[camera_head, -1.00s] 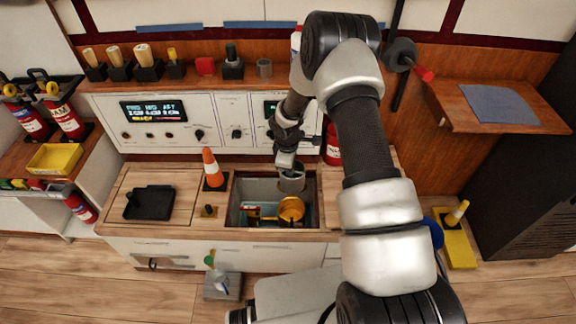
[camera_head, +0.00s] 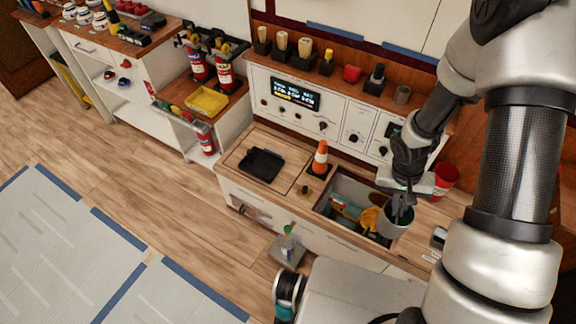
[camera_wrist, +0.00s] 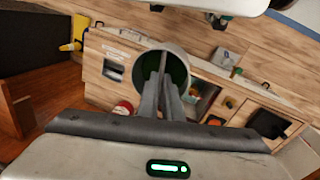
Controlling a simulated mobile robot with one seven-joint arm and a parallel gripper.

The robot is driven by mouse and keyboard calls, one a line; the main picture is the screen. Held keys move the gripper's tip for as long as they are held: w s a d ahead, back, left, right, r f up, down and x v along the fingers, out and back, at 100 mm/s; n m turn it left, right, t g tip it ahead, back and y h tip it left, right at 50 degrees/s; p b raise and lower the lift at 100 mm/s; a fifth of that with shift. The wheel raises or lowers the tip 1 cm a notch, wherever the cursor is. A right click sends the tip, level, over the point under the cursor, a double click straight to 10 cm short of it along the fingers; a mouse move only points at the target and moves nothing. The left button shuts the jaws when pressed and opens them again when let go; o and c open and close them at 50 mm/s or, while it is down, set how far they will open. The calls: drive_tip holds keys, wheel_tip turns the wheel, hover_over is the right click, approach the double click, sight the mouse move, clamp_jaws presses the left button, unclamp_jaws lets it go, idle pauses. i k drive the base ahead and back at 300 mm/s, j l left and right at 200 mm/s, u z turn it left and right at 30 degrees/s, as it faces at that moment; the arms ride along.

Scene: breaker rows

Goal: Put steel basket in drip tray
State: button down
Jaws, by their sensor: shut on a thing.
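My gripper (camera_head: 402,207) is shut on the steel basket (camera_head: 395,225), a grey round cup with a dark inside. I hold it in the air, over the right end of the open sink-like well in the counter. In the wrist view the basket (camera_wrist: 178,58) surrounds my fingers, which reach into its mouth. The drip tray (camera_head: 261,165) is a flat black tray on the wooden counter, left of the well and apart from the basket. It also shows at the right of the wrist view (camera_wrist: 268,123). The tray looks empty.
The open well (camera_head: 345,190) holds a yellow round thing (camera_head: 370,218) and other items. An orange cone (camera_head: 320,158) stands between tray and well, with a small yellow-topped knob piece (camera_head: 304,190) in front. A red can (camera_head: 445,178) stands right. The control panel rises behind.

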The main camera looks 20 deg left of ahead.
sight(262, 166)
drive_tip(key=k+j, duration=0.25)
drive_tip(key=k+j+z, duration=0.15)
drive_tip(key=j, duration=0.3)
drive_tip(key=k+j+z, duration=0.1)
drive_tip(key=j, duration=0.2)
drive_tip(key=k+j, duration=0.15)
drive_tip(key=j, duration=0.15)
drive_tip(key=k+j+z, duration=0.15)
drive_tip(key=j, duration=0.15)
drive_tip(key=j+z, duration=0.1)
drive_tip(key=j, duration=0.4)
drive_tip(key=k+j+z, duration=0.1)
drive_tip(key=j, duration=0.4)
drive_tip(key=i+j+z, duration=0.1)
drive_tip(key=j+z, duration=0.15)
drive_tip(key=j, duration=0.7)
drive_tip(key=i+j, duration=0.15)
drive_tip(key=j, duration=0.15)
drive_tip(key=i+j+z, duration=0.15)
drive_tip(key=j, duration=0.2)
drive_tip(key=i+j, duration=0.15)
drive_tip(key=j, duration=0.2)
drive_tip(key=i+j+z, duration=0.1)
drive_tip(key=j, duration=0.2)
drive_tip(key=i, duration=0.05)
